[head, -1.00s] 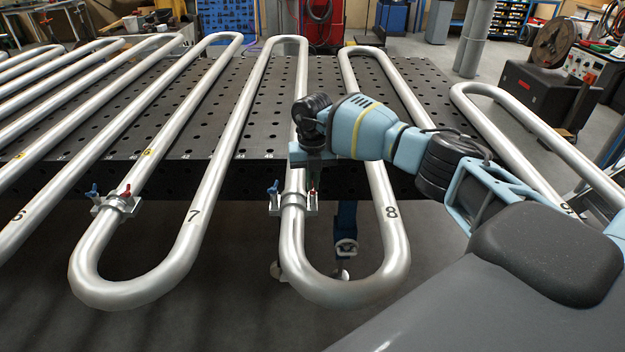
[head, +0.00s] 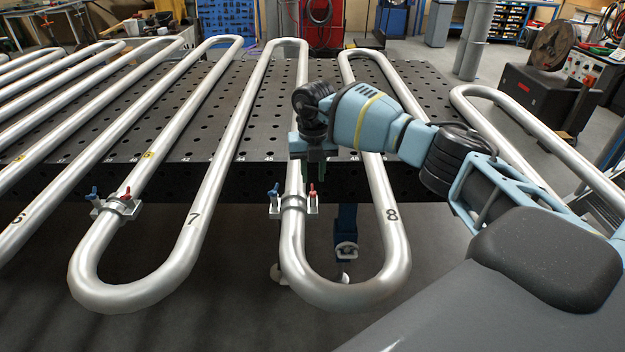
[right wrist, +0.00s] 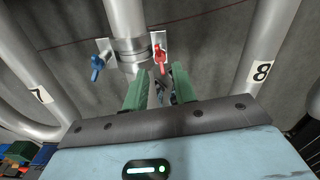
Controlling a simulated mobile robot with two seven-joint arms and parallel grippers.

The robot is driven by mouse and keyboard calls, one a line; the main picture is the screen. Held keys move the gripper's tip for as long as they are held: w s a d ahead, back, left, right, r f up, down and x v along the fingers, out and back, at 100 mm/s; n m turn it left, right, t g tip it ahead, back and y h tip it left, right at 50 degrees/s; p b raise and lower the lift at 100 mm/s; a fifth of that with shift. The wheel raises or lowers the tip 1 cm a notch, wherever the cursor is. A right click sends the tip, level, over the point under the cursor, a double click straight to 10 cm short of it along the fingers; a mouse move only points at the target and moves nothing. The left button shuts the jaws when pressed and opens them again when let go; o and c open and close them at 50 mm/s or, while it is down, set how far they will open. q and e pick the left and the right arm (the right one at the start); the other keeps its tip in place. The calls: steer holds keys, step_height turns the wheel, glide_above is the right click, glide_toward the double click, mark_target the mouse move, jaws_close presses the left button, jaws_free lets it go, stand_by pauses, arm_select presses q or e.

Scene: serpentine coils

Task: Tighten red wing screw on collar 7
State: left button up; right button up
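A metal collar (head: 293,206) sits on the left leg of the pipe bend marked 8, with a red wing screw (head: 313,189) on its right and a blue one (head: 273,190) on its left. A similar collar (head: 118,204) with red and blue screws is on the bend marked 7. I see no number on either collar. My right gripper (head: 315,165) is just above the first collar's red screw. In the right wrist view, its green fingers (right wrist: 160,88) are apart and empty, with the red screw (right wrist: 159,58) beyond their tips. My left gripper is not visible.
The pipe bends overhang the front edge of a dark perforated table (head: 400,180). Pipe legs run on both sides of my right gripper, with the number 8 label (right wrist: 262,71) on the right one. Open floor lies in front.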

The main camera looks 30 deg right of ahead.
mark_target(313, 188)
step_height(313, 188, up, 5)
steer(key=shift+f, duration=0.1)
stand_by(0.7)
